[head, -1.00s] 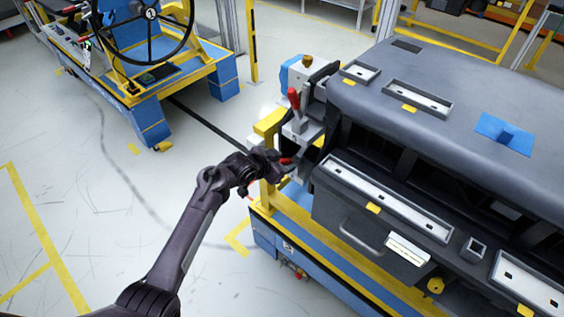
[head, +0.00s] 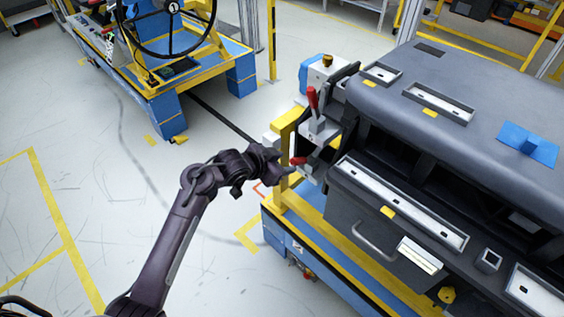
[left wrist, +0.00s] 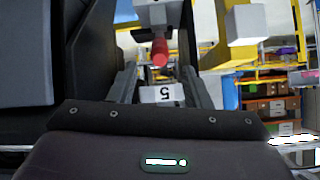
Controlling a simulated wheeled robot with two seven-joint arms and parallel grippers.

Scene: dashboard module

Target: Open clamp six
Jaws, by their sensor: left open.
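Two toggle clamps with red handles sit at the near left end of the dashboard module. The upper clamp's red handle (head: 312,99) stands upright. The lower clamp's red handle (head: 298,161) points toward my left gripper (head: 284,167). My left gripper is open, just left of the lower handle. In the left wrist view, a red handle tip (left wrist: 160,52) shows ahead, between and above the open fingers (left wrist: 162,88). A white label (left wrist: 163,95) shows between the fingers and looks like a 5. I see no readable six. My right gripper is not in view.
The dark dashboard module (head: 470,105) rests on a blue and yellow cart (head: 283,243) at the right. A yellow post (head: 284,150) stands close to my gripper. Another cart with a steering wheel (head: 168,28) stands at the upper left. The floor at left is clear.

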